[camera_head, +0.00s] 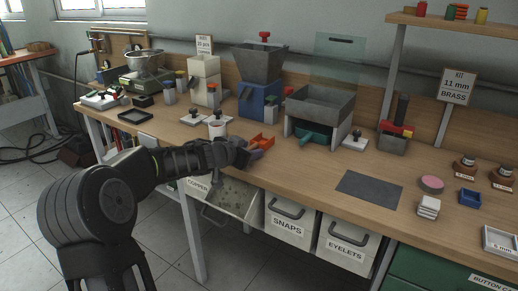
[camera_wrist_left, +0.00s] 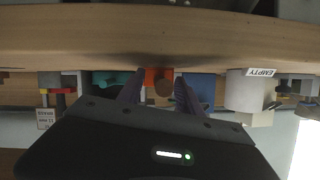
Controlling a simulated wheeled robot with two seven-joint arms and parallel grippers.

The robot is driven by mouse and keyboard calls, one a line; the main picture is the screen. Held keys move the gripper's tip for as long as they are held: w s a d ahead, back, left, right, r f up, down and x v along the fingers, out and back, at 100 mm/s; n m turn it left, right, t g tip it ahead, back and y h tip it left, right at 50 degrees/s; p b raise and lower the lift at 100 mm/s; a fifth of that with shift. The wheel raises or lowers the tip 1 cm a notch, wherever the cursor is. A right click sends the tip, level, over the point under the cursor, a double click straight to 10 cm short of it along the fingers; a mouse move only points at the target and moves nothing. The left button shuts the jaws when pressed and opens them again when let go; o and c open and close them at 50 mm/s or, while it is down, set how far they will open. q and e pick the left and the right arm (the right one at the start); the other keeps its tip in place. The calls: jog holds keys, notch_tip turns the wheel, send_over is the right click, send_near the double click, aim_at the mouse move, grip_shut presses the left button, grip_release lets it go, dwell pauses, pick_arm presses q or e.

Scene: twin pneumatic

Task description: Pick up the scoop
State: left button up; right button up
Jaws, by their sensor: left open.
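An orange scoop (camera_head: 262,141) lies on the wooden bench near its front edge, in front of the blue machine. My left gripper (camera_head: 254,149) is at the bench edge, just beside the scoop, and partly hides it in the head view. In the left wrist view the orange scoop (camera_wrist_left: 152,74) shows between the fingers of my left gripper (camera_wrist_left: 160,84), with a round brown end, perhaps its handle, facing me. The jaws are open; I cannot tell whether they touch it. My right gripper is not in view.
A white cup (camera_head: 217,128) stands left of the scoop. Behind are a blue machine with a grey hopper (camera_head: 260,64) and a grey bin stand (camera_head: 318,105) with a teal piece (camera_head: 312,135). An open copper drawer (camera_head: 232,197) is below my forearm. A dark mat (camera_head: 368,187) lies right.

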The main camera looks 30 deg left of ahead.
pick_arm(q)
jog(key=shift+c, duration=0.4)
grip_shut()
dwell(0.4)
